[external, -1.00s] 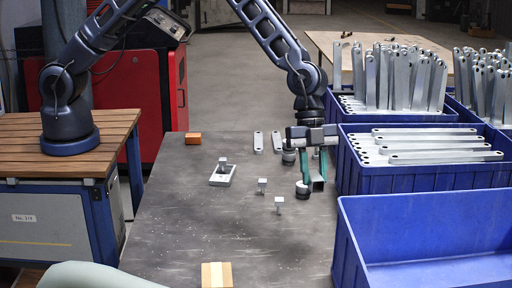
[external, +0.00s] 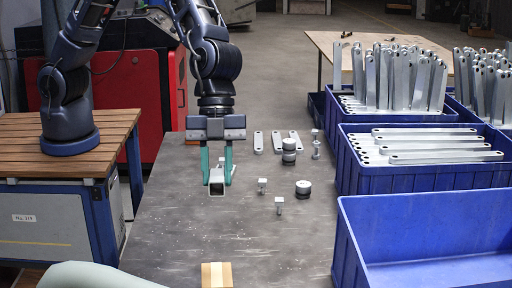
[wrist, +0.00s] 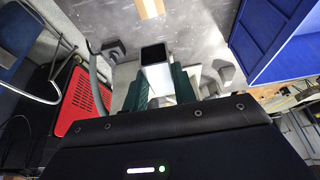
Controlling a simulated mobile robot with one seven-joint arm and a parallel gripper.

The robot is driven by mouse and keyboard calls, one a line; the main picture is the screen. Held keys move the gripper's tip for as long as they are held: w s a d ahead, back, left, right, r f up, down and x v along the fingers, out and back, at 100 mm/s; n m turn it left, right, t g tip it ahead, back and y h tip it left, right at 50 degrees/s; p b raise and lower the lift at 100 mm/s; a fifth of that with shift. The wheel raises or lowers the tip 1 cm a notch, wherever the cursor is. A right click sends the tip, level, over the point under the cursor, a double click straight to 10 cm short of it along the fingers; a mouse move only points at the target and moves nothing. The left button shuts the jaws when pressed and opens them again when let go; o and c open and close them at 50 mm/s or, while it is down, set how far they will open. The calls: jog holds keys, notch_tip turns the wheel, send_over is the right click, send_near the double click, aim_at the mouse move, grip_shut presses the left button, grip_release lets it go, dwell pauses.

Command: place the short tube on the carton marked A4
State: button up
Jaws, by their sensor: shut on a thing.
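My gripper (external: 217,177) is shut on the short tube (external: 216,189), a square grey metal tube with its open end facing the external camera. The tube is held between the two green fingers, apparently above the table. It also shows in the wrist view (wrist: 156,55) with its dark opening towards the top. A tan carton with a pale stripe (external: 217,275) lies at the table's near edge, in front of the gripper. Its top edge region shows in the wrist view (wrist: 150,8). I cannot read any A4 mark on it.
Round dark-and-silver pieces (external: 303,188) and small bolt-like parts (external: 279,205) stand right of the gripper. Flat brackets (external: 277,142) lie behind. Blue bins (external: 345,235) line the right side. The table between gripper and tan carton looks clear.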

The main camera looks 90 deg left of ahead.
aim_at(212, 288)
jog(key=shift+s+d, duration=0.2)
jog(key=shift+s, duration=0.25)
jog(key=shift+s+f, duration=0.1)
jog(key=shift+f, duration=0.3)
notch_tip(212, 288, down, 19)
jog(key=shift+f, duration=0.2)
jog(key=o, duration=1)
jog(key=shift+r, duration=0.1)
